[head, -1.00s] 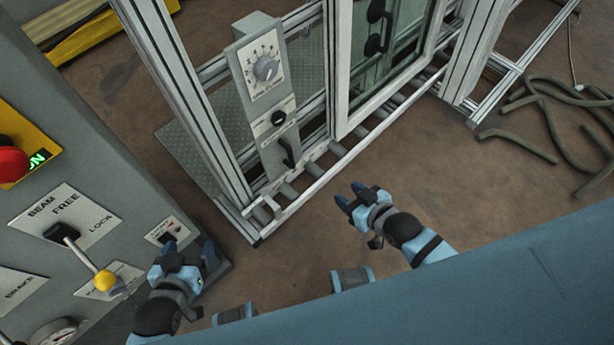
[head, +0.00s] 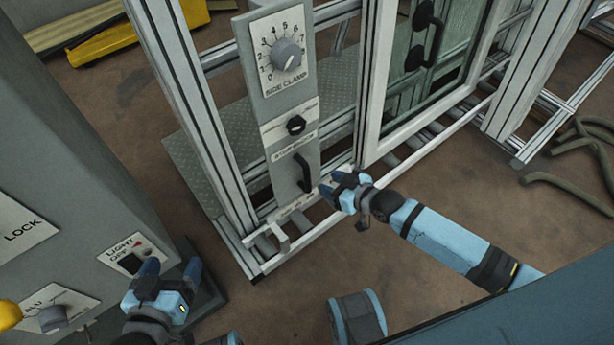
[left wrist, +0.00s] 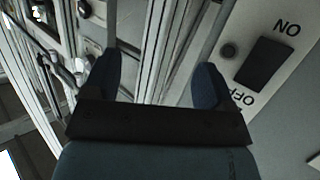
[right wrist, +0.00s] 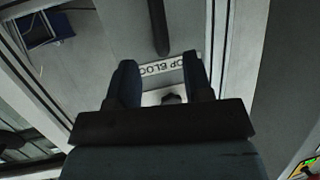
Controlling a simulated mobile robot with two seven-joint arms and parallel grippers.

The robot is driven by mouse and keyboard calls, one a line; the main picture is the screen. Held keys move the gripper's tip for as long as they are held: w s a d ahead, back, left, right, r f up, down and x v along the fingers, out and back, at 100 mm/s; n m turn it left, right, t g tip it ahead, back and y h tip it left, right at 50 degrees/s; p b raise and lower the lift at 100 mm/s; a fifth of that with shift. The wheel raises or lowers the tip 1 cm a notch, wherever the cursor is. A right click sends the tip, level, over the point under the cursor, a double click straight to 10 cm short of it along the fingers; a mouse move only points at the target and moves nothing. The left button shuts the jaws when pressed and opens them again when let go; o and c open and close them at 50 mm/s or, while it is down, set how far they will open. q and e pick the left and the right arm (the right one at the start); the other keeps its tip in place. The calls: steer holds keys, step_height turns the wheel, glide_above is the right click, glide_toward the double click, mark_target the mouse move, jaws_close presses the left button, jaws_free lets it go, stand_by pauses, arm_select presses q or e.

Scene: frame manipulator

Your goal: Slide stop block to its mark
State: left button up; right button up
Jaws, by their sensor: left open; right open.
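A grey upright panel (head: 262,90) in the head view carries a black handle (head: 303,172) under a small label, blurred but seeming to read STOP BLOCK. The right wrist view shows a partly covered label (right wrist: 172,66) with "OP BLOC" and a dark bar (right wrist: 158,25) beside it. I cannot tell the mark. My right gripper (head: 335,187) is open and empty, just right of the handle's lower end; whether it touches is unclear. My left gripper (head: 168,270) is open and empty, in front of the grey cabinet's light switch (head: 132,263), which also shows in the left wrist view (left wrist: 263,63).
A SIDE CLAMP dial (head: 286,55) and a black knob (head: 296,125) sit above the handle. An aluminium frame (head: 195,110) stands left of the panel, with a glazed door (head: 425,65) to the right. Hoses (head: 570,190) lie on the floor at right.

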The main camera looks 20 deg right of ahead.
mark_target(309, 175)
steer(key=b+x, duration=0.2)
steer(key=x, duration=0.6)
steer(key=shift+w+f, duration=0.1)
steer(key=shift+w+a+f, duration=0.15)
steer(key=shift+w+a, duration=0.1)
steer(key=shift+w, duration=0.2)
arm_select(q)
steer(key=r+t, duration=0.1)
steer(key=w+d+r+h, duration=0.1)
steer(key=r, duration=0.1)
steer(key=d+r+t+h, duration=0.1)
steer(key=r, duration=0.1)
steer(key=shift+w+d+t, duration=0.15)
steer(key=shift+w+t, duration=0.1)
steer(key=shift+t, duration=0.05)
arm_select(e)
jaws_close()
arm_select(q)
steer(key=shift+r, duration=0.1)
arm_select(e)
steer(key=shift+a, duration=0.1)
